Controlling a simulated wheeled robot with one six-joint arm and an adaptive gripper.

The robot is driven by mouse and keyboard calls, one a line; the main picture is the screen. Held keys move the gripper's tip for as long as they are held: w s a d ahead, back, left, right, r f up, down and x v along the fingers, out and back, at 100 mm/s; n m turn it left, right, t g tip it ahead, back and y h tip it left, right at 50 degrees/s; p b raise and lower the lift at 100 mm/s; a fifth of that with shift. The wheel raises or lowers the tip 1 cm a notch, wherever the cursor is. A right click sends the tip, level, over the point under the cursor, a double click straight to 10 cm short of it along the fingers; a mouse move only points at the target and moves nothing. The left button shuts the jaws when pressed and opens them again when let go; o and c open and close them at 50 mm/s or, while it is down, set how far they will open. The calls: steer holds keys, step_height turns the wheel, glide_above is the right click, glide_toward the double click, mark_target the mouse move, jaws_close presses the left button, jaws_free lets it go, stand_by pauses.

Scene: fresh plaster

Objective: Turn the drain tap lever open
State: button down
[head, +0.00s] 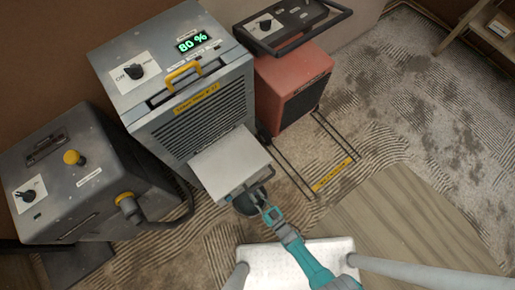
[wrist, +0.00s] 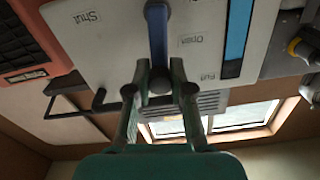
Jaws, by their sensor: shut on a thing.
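The drain tap lever (wrist: 157,35) is a blue-grey bar on a pale panel (wrist: 110,50) in the wrist view. It runs up the picture between the printed words "Shut" (wrist: 87,16) at left and "Open" (wrist: 193,40) at right, closer to "Open". My gripper (wrist: 160,88) is shut on the lever's near end. In the head view my gripper (head: 260,203) is at the front of the light grey box (head: 228,160) low on the grey dehumidifier (head: 180,80). The lever cannot be made out in the head view.
Beside the lever is a blue level strip (wrist: 238,35) with a "Full" label (wrist: 208,76). A red machine (head: 293,85) stands right of the dehumidifier, and a dark grey machine with a hose (head: 75,180) stands left.

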steer(key=shift+s+a+n, duration=0.25)
steer(key=shift+a+n, duration=0.15)
steer(key=shift+n, duration=0.6)
steer(key=c, duration=1)
jaws_free()
steer(key=shift+s+d, duration=0.1)
steer(key=shift+v, duration=3.65)
